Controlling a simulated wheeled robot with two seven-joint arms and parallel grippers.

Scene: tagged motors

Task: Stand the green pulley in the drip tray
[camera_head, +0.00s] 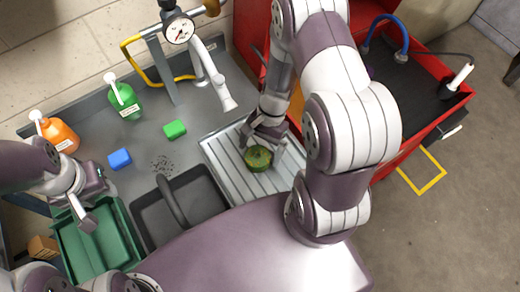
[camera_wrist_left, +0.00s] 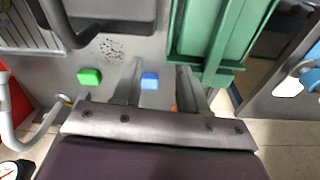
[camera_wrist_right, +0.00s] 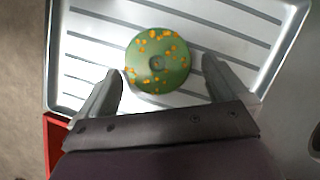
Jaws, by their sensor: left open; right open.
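The green pulley (camera_head: 257,158) is a round disc with a centre hole and orange specks. It rests in the silver ribbed drip tray (camera_head: 222,160), near the tray's right part. In the right wrist view the pulley (camera_wrist_right: 157,60) lies between the fingers of my right gripper (camera_wrist_right: 160,85), with a gap on both sides. The right gripper (camera_head: 266,137) is open, just above and around the pulley, not clamped on it. My left gripper (camera_head: 88,205) is open and empty over the green bin; in its wrist view the fingers (camera_wrist_left: 158,85) are apart.
A green bin (camera_head: 115,222) and a black handled tote (camera_head: 212,193) stand left of the drip tray. A red cart (camera_head: 425,75) is at right.

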